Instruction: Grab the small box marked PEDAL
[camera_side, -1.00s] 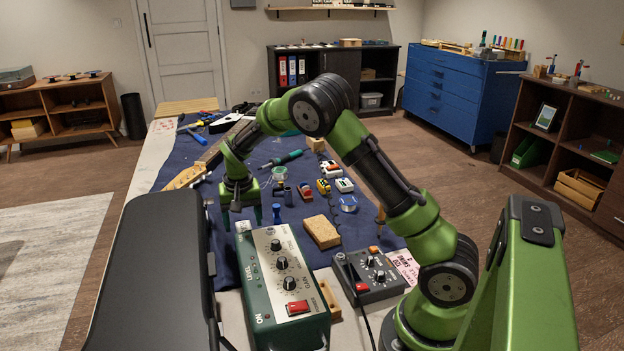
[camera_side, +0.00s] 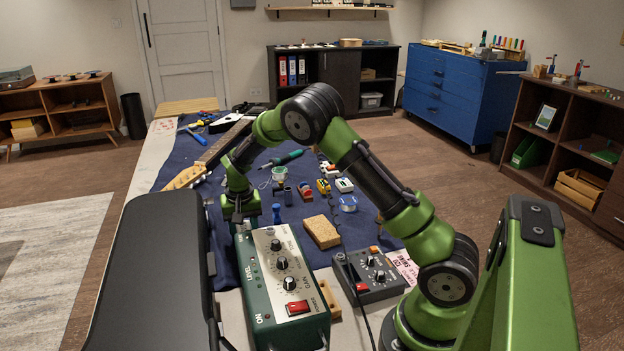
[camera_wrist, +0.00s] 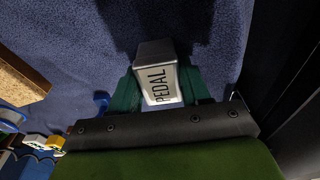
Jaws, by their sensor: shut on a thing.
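The small pale box (camera_wrist: 157,84) marked PEDAL is in the wrist view, between the two green fingers of my gripper (camera_wrist: 160,90). Its lettered face is toward the wrist camera, and the fingers are shut on its two sides. Dark blue cloth shows beyond it. In the side view my gripper (camera_side: 241,210) is low over the blue cloth, just behind a large green pedal unit. That unit hides the fingertips and the box there, so I cannot tell whether the box touches the cloth.
The green unit with knobs (camera_side: 285,285) stands in front of my gripper, and a black case (camera_side: 150,275) is at its left. A small blue post (camera_side: 276,214) and a tan block (camera_side: 322,232) are at its right. A guitar neck (camera_side: 222,146) lies behind.

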